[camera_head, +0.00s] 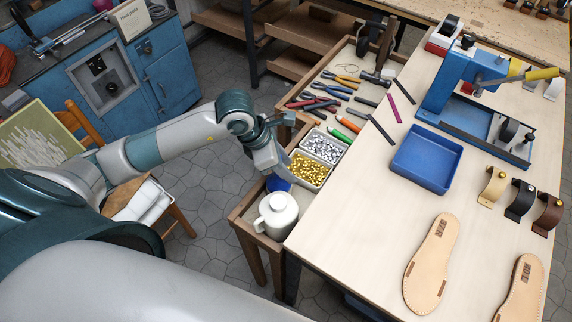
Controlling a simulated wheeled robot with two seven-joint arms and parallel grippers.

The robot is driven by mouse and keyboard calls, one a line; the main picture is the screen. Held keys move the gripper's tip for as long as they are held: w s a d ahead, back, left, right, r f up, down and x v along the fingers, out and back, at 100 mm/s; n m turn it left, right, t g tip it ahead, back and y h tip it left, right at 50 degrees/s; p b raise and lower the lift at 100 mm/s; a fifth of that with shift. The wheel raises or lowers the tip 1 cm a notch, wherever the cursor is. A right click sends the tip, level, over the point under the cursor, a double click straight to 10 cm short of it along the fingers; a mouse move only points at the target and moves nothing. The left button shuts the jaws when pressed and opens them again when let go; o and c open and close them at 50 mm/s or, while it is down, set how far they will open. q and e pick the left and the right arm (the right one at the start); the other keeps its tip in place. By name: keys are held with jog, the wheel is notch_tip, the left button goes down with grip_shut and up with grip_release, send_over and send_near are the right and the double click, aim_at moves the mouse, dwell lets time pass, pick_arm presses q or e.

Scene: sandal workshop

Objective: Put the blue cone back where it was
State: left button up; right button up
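My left gripper (274,168) reaches in from the left and points down over the side tray of the bench. A blue thing, which looks like the blue cone (279,184), shows just below its fingertips, between the white jug and the box of gold studs. The gripper hides the cone's upper part. I cannot tell whether the fingers are closed on it, or whether it rests on the tray. My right gripper is not in view.
The white lidded jug (277,215) stands close in front of the cone. Gold studs (308,170) and silver studs (322,146) lie in boxes behind it. A blue tray (426,160), sandal soles (432,263) and a blue press (449,82) occupy the bench. Its front left part is bare.

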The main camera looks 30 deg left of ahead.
pick_arm(q)
jog(key=b+v, duration=0.3)
jog(key=v, duration=0.9)
jog(key=shift+b, duration=0.35)
jog(key=shift+s+a, duration=0.1)
jog(key=shift+s, duration=0.05)
